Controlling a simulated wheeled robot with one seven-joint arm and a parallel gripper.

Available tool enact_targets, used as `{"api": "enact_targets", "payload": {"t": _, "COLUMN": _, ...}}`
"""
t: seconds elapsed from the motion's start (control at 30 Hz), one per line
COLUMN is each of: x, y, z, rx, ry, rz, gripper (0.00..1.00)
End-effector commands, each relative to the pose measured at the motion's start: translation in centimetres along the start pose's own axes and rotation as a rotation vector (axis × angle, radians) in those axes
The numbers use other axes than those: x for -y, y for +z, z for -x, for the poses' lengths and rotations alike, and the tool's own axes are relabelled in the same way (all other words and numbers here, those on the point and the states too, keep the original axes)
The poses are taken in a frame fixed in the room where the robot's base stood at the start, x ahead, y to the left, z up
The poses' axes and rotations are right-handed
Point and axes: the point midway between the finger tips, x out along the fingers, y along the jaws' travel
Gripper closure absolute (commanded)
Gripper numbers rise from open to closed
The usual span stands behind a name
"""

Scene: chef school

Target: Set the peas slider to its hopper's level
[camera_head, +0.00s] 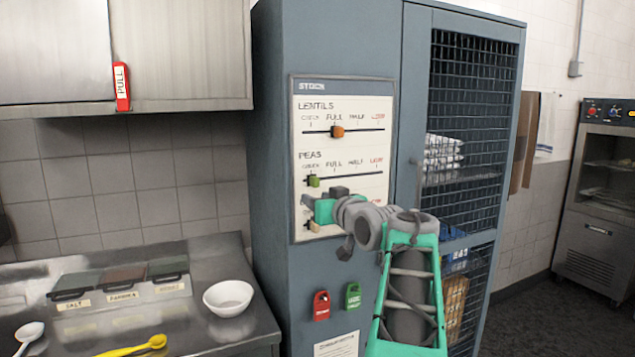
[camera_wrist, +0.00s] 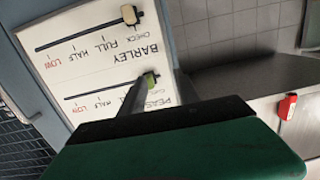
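The white STOCK panel (camera_head: 342,85) is on the front of a blue-grey cabinet. Its green peas slider (camera_head: 313,181) sits at the left end of its track, under CHECK; it also shows in the wrist view (camera_wrist: 152,78). The orange lentils slider (camera_head: 337,132) sits at FULL. The cream barley slider (camera_wrist: 130,14) sits at CHECK. My gripper (camera_head: 318,207) is just below the peas row, partly covering the panel. In the wrist view a dark finger reaches close to the peas knob; contact is unclear. Its opening cannot be told. No peas hopper can be identified.
A mesh door (camera_head: 470,100) fronts the cabinet's right part, with white bags (camera_head: 443,152) behind it. Red (camera_head: 321,305) and green (camera_head: 353,296) tags are below the panel. A steel counter (camera_head: 200,265) at left holds a white bowl (camera_head: 228,298) and spice tubs. Dark floor shows at right.

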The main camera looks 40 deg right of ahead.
Motion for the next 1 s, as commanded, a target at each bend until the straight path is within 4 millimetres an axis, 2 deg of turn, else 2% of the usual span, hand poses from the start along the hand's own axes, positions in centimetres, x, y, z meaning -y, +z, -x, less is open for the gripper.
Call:
{"api": "enact_targets", "payload": {"t": 0.03, "x": -1.9, "y": -1.2, "z": 0.5, "rx": -0.041, "ry": 0.014, "rz": 0.007, "gripper": 0.62}}
{"api": "enact_targets", "payload": {"t": 0.13, "x": -3.1, "y": -2.6, "z": 0.5, "rx": -0.079, "ry": 0.018, "rz": 0.015, "gripper": 0.62}}
{"api": "enact_targets", "payload": {"t": 0.53, "x": -3.3, "y": -3.3, "z": -6.0, "rx": -0.079, "ry": 0.021, "rz": 0.016, "gripper": 0.62}}
{"api": "enact_targets", "payload": {"t": 0.63, "x": -3.3, "y": -3.2, "z": -6.7, "rx": -0.079, "ry": 0.022, "rz": 0.016, "gripper": 0.62}}
{"api": "enact_targets", "payload": {"t": 0.87, "x": -3.3, "y": -3.1, "z": -6.7, "rx": -0.079, "ry": 0.023, "rz": 0.017, "gripper": 0.63}}
{"api": "enact_targets", "payload": {"t": 1.0, "x": -3.3, "y": -3.1, "z": -6.7, "rx": -0.079, "ry": 0.023, "rz": 0.017, "gripper": 0.74}}
